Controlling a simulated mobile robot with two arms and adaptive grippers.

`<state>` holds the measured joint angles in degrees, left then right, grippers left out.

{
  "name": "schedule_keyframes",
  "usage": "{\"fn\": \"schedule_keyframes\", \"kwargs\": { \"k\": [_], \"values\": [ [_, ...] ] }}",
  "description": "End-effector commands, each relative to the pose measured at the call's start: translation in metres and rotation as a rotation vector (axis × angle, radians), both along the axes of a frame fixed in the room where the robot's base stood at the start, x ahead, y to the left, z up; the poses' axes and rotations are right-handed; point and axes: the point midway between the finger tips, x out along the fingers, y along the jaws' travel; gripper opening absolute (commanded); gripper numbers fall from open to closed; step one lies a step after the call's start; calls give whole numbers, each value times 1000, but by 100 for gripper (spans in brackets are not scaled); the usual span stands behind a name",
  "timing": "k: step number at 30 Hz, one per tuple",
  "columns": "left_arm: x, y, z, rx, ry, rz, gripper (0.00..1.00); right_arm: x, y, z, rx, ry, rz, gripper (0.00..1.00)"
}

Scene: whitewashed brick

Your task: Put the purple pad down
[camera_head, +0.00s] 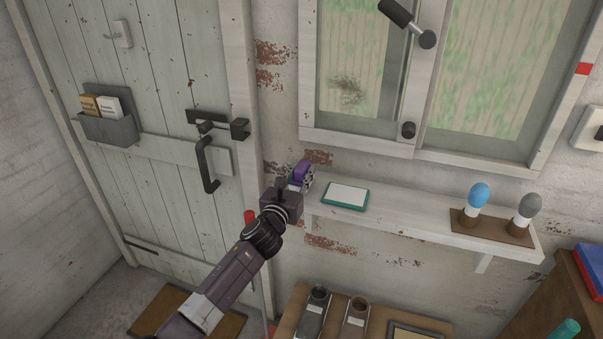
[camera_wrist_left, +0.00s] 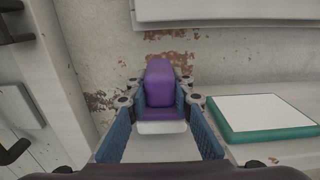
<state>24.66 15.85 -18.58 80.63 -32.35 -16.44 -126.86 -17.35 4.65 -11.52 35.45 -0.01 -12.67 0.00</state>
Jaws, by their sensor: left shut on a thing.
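The purple pad (camera_wrist_left: 160,85) has a purple body with a white lower edge. My left gripper (camera_wrist_left: 160,112) is shut on it, with a blue finger on each side. In the head view the pad (camera_head: 301,169) shows as a small purple patch at the tip of my left gripper (camera_head: 303,179), which hides part of it. The gripper is at the left end of the white wall shelf (camera_head: 400,222). I cannot tell whether the pad touches the shelf. My right gripper is not in view.
A teal-edged white pad (camera_head: 345,196) lies on the shelf, right of my gripper. A brown stand (camera_head: 494,232) with a blue-topped and a grey-topped item is at the shelf's right end. The shelf between them is clear. A door handle (camera_head: 207,165) is to the left.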

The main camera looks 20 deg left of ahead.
Motion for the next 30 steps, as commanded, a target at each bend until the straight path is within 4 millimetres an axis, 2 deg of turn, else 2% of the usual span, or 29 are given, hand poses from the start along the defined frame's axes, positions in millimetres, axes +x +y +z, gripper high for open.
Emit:
{"fn": "schedule_keyframes", "kwargs": {
  "k": [13, 14, 18, 30],
  "values": [
    [0, 0, -12, 1, -1, 0, 0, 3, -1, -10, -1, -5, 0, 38],
    [0, 0, -11, 1, 0, 0, 23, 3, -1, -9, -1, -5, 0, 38],
    [0, 0, -10, 1, 0, 0, 38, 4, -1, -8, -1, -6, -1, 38],
    [0, 0, -5, -3, -1, 0, 38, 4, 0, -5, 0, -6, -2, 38]
  ]
}}
